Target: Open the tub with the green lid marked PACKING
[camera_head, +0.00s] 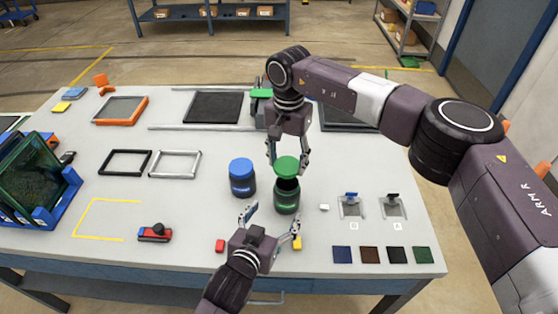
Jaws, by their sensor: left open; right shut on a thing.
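The green lid (286,164) is at the top of the dark green tub (287,199), which stands upright right of the table's middle. A dark band shows between lid and tub, and the lid looks raised off the rim. My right gripper (288,160) comes from above and is shut on the lid, one finger at each side. My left gripper (273,220) is open and empty just in front of the tub's base, fingers spread either side of it. Whether its fingers touch the tub, I cannot tell. The label on the tub is too small to read.
A blue-lidded tub (242,178) stands close to the left. A red block (220,245) and a yellow block (297,243) lie near my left gripper. Two switch plates (352,207) are at the right, with coloured squares (342,254) in front. Empty frames (175,164) lie left.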

